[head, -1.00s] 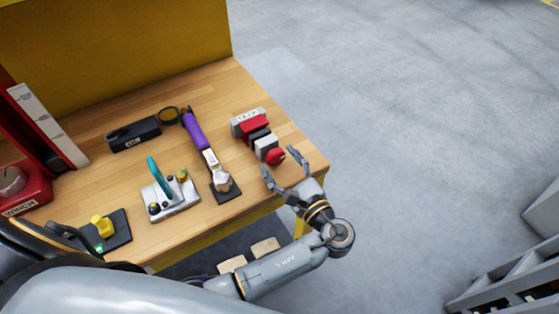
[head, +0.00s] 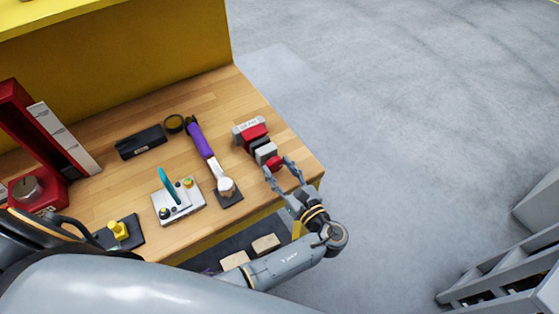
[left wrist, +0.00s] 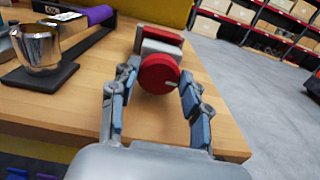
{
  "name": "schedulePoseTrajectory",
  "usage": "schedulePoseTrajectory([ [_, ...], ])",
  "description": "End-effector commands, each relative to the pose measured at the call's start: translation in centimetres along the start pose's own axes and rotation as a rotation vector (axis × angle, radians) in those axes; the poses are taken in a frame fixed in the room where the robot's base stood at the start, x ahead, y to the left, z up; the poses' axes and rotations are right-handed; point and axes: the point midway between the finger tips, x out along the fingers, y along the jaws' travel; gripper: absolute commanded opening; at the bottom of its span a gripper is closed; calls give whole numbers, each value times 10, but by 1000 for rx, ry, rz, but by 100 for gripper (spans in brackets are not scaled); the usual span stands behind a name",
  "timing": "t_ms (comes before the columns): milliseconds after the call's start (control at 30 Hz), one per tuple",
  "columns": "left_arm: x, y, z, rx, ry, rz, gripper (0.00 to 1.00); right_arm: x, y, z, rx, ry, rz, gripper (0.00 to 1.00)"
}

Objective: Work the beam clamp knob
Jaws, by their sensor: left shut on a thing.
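The beam clamp (head: 257,138) stands near the right edge of the wooden bench, a block of red, grey and black parts with a pale label plate at its back. Its round red knob (head: 274,163) faces the front right. My left gripper (head: 279,166) is shut on the knob, with one finger on each side. In the left wrist view the red knob (left wrist: 158,74) sits between the blue-padded fingertips (left wrist: 157,80), and the grey and red clamp body (left wrist: 160,42) shows behind it. The knob's far side is hidden. My right gripper is not in view.
Left of the clamp lie a purple-handled tool (head: 200,140) with a metal cup on a black base, a plate with a teal lever (head: 167,187), and a yellow knob (head: 119,230). A red winch unit (head: 25,190) stands far left. Open floor lies right of the bench.

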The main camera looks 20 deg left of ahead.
Motion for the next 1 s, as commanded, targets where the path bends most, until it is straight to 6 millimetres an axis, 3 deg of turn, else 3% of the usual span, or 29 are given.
schedulePoseTrajectory([
  [33, 1, 0, 7, 35, -1, 2, 15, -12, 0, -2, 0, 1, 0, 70],
  [300, 1, -1, 4, 181, -3, 3, 15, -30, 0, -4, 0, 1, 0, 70],
  [967, 2, -2, 2, 249, -5, 3, 15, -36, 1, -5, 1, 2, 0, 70],
  [1000, 2, -2, 2, 249, -6, 3, 51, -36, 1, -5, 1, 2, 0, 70],
])
